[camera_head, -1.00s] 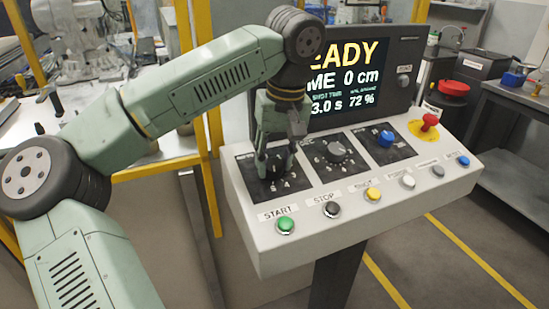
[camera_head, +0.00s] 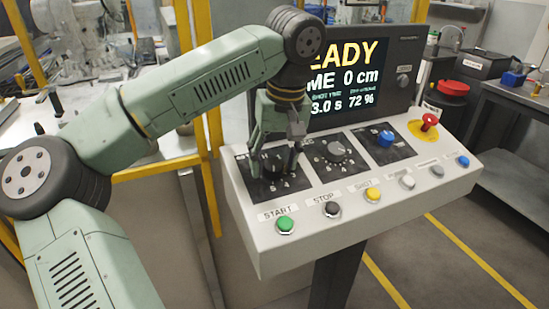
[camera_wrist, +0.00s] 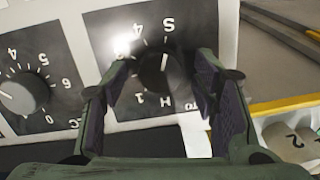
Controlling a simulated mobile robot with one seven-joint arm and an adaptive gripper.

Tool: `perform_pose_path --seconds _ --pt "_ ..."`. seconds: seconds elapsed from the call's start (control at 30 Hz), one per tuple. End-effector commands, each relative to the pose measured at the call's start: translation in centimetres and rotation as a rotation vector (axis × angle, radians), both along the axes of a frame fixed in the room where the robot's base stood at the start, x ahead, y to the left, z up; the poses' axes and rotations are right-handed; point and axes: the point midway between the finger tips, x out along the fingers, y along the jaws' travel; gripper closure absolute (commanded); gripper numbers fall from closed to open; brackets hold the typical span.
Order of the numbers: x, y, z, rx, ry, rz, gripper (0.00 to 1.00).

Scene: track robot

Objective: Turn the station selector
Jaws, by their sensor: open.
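The leftmost dial on the sloped control panel has a black round knob (camera_head: 272,165) on a dark plate. In the wrist view its knob (camera_wrist: 159,70) has a white pointer line, with the marks S, 4, H and 1 around it. I take it as the station selector; its label is mostly hidden. My gripper (camera_head: 274,172) is over this dial. In the wrist view my gripper (camera_wrist: 166,68) is open, one finger on each side of the knob, with visible gaps between fingers and knob.
A numbered grey knob (camera_head: 335,152) sits to the right, then a blue knob (camera_head: 385,139) and a red emergency button (camera_head: 429,122). The green START button (camera_head: 285,224) and several other buttons line the front. A screen (camera_head: 345,72) stands behind.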

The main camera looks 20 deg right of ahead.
Motion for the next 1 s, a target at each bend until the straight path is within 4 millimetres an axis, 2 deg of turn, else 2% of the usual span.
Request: perform_pose_path --seconds 0.17,0.6,0.73,1.0 --pt "0.0 0.0 0.4 0.000 -0.001 0.000 0.46" --pt "-0.9 -0.5 6.7 0.001 -0.001 0.001 0.46" --pt "-1.0 -0.6 7.4 0.000 0.000 0.001 0.46" --pt "-1.0 -0.6 7.4 0.000 0.000 0.000 0.46"
